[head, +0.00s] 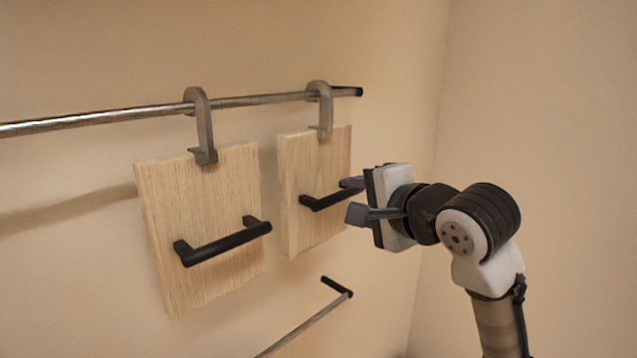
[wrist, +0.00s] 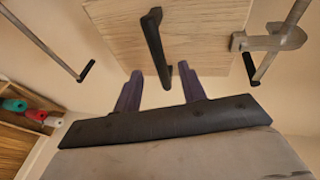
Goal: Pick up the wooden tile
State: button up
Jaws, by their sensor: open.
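Two pale wooden tiles with black bar handles hang side by side from hooks on a metal rail. The right wooden tile (head: 301,170) is the one my gripper (head: 354,198) is at; it also fills the upper middle of the wrist view (wrist: 200,38). In the wrist view, its black handle (wrist: 154,45) has its near end between the two purple fingers of my gripper (wrist: 159,72). The fingers are apart on either side, with no clear contact. The left wooden tile (head: 190,200) hangs free of my gripper.
The metal rail (head: 75,123) runs along the wall above the tiles. A second, lower rail (head: 305,326) sticks out below the right tile. Grey hooks (head: 205,125) hold the tiles. A shelf with coloured items (wrist: 36,115) shows at the left of the wrist view.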

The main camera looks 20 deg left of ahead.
aim_at(345, 196)
jog(key=p+x, duration=0.2)
jog(key=x, duration=0.3)
jog(key=shift+w, duration=0.25)
grip_shut()
